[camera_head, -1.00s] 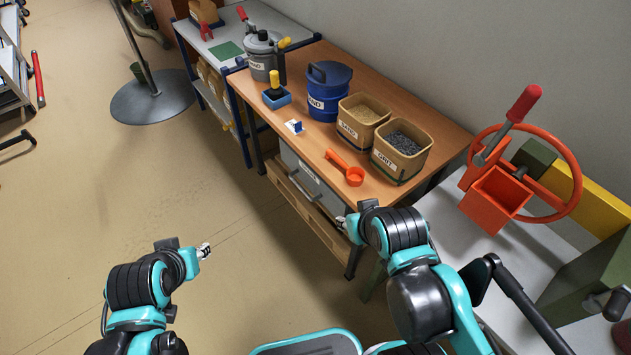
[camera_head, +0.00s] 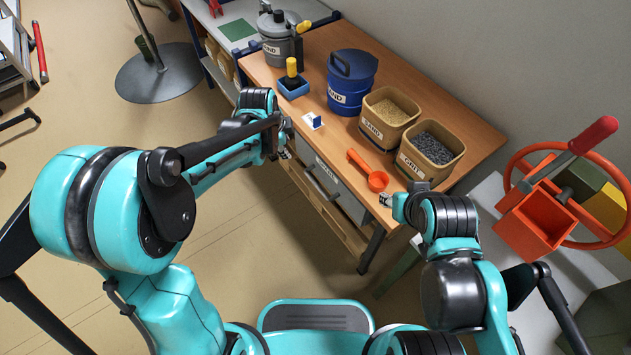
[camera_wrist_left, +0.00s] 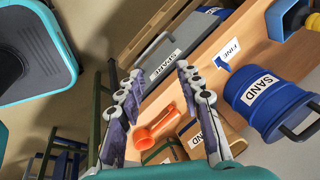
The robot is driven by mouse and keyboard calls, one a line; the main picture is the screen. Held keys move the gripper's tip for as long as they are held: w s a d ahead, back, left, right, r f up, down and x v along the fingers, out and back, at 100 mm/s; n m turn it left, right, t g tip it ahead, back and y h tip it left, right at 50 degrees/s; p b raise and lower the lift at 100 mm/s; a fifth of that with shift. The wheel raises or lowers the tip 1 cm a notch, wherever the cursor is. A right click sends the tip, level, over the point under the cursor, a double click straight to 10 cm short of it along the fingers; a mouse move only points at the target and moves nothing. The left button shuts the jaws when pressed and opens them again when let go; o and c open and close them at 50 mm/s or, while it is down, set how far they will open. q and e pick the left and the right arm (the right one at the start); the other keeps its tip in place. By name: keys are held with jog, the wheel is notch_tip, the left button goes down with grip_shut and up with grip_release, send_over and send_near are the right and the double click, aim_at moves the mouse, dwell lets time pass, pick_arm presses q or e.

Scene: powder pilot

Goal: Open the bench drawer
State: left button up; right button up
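The bench drawer (camera_head: 345,203) has a grey front with a label and a bar handle (camera_head: 320,184), under the edge of the wooden bench. It looks closed. In the left wrist view the drawer front (camera_wrist_left: 162,52) lies beyond the fingers. My left gripper (camera_head: 284,148) is near the bench's front edge, to the upper left of the handle and apart from it. In the left wrist view the left gripper (camera_wrist_left: 157,78) is open with nothing between its fingers. My right gripper (camera_head: 387,199) is by the bench's near corner; its finger opening is too small to judge.
An orange hopper with a wheel (camera_head: 540,232) stands at right. The floor before the bench is open.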

pick_arm(q)
jog(key=w+d+f+m+g, duration=0.1)
jog(key=w+d+f+m, duration=0.15)
jog(key=f, duration=0.35)
jog(key=w+d+f+m+g, duration=0.1)
jog(key=w+d+f+m, duration=0.1)
jog(key=w+f+m, duration=0.3)
jog(key=m, duration=0.4)
send_near(316, 184)
jog(key=shift+g, duration=0.3)
jog(key=f+b, duration=0.1)
jog(key=f, duration=0.1)
jog(key=w+f, duration=0.1)
jog(key=f, duration=0.2)
jog(key=d+f+b, duration=0.1)
jog(key=f, duration=0.2)
jog(key=shift+w+f+b, duration=0.15)
jog(key=shift+w+b, duration=0.1)
jog(key=shift+b, duration=0.1)
grip_shut()
